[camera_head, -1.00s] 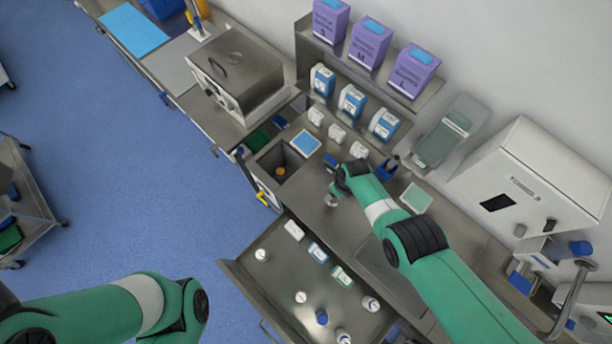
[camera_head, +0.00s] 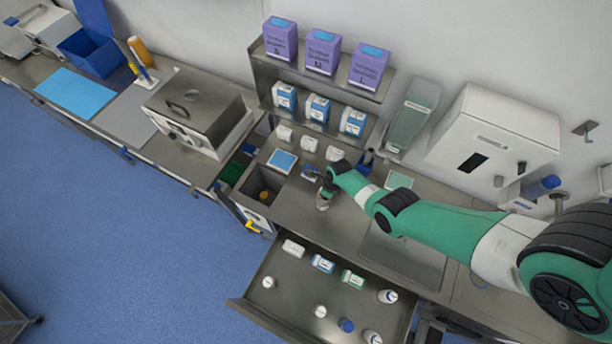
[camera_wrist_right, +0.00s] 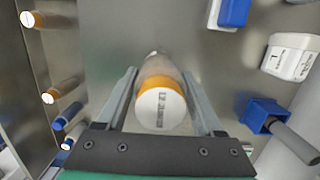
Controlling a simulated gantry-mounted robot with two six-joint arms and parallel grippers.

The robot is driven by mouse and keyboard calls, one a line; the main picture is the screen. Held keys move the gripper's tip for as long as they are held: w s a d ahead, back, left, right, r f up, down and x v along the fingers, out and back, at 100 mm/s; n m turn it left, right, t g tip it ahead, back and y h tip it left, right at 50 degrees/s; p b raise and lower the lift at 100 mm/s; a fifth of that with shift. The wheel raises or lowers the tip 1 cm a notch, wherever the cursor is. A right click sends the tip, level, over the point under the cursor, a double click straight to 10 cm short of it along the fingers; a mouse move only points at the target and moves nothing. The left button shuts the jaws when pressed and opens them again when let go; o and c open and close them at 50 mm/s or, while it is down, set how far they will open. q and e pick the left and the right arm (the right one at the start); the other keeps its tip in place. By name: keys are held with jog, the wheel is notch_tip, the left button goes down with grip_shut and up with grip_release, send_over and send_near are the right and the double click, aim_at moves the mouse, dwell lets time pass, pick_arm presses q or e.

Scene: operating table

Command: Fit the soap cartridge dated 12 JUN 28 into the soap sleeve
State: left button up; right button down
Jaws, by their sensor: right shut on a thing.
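My right gripper (camera_head: 323,186) is over the steel counter, and its two fingers (camera_wrist_right: 165,95) show in the right wrist view. It is shut on a soap cartridge (camera_wrist_right: 160,108) with a white end face and an orange collar. In the head view the held cartridge (camera_head: 322,203) is a small pale shape under the wrist. I cannot tell for sure which thing is the soap sleeve; a blue square holder (camera_wrist_right: 262,115) stands to the right in the wrist view. My left gripper is out of view.
An open steel drawer (camera_head: 285,300) at the front holds several white-topped bottles and small boxes. A shelf (camera_head: 300,88) with purple and blue-white boxes stands behind. A grey-green unit (camera_head: 412,115) and white wall box (camera_head: 492,138) are at right. A steel-lidded box (camera_head: 195,105) is left.

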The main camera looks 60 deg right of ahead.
jog(key=shift+d, duration=0.1)
jog(key=shift+f, duration=0.15)
jog(key=shift+f, duration=0.15)
grip_release()
jog(key=shift+s, duration=0.1)
